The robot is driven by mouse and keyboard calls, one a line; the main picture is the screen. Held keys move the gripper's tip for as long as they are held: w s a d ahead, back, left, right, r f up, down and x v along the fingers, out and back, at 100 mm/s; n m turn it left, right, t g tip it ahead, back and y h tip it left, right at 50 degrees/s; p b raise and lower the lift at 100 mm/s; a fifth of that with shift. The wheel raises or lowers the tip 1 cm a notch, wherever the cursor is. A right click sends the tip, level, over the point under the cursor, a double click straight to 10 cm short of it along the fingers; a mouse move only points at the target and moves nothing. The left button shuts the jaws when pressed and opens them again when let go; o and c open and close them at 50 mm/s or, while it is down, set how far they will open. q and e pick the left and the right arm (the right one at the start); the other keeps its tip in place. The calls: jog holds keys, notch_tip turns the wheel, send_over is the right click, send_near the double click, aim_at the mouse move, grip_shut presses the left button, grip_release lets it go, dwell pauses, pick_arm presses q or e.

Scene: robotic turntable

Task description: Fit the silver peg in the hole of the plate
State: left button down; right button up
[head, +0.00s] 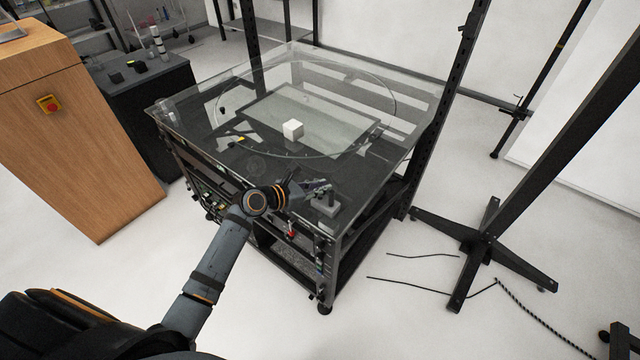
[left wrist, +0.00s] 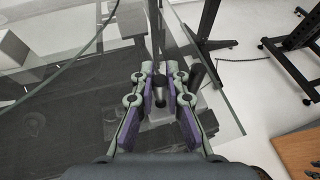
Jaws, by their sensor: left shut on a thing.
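My left gripper (head: 318,188) is at the front right corner of the glass-topped table. It is shut on a small peg that shows as a grey piece between the fingers in the left wrist view (left wrist: 158,100). A grey block (head: 326,207), which looks like the plate, sits at that corner just below and beside the fingertips. Its hole cannot be made out. I cannot tell whether the peg touches the block. My right gripper is in neither view.
A white cube (head: 293,129) lies near the middle of the glass tabletop (head: 400,130). A black post stand (head: 478,240) stands on the floor to the right. A wooden cabinet (head: 85,140) is at the left. The glass around the cube is mostly clear.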

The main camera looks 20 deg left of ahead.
pick_arm(q)
jog(key=s+a+r+p, duration=0.9)
jog(key=a+r+p, duration=0.1)
jog(key=p, duration=0.2)
jog(key=shift+a+r, duration=0.15)
jog(key=shift+a, duration=0.2)
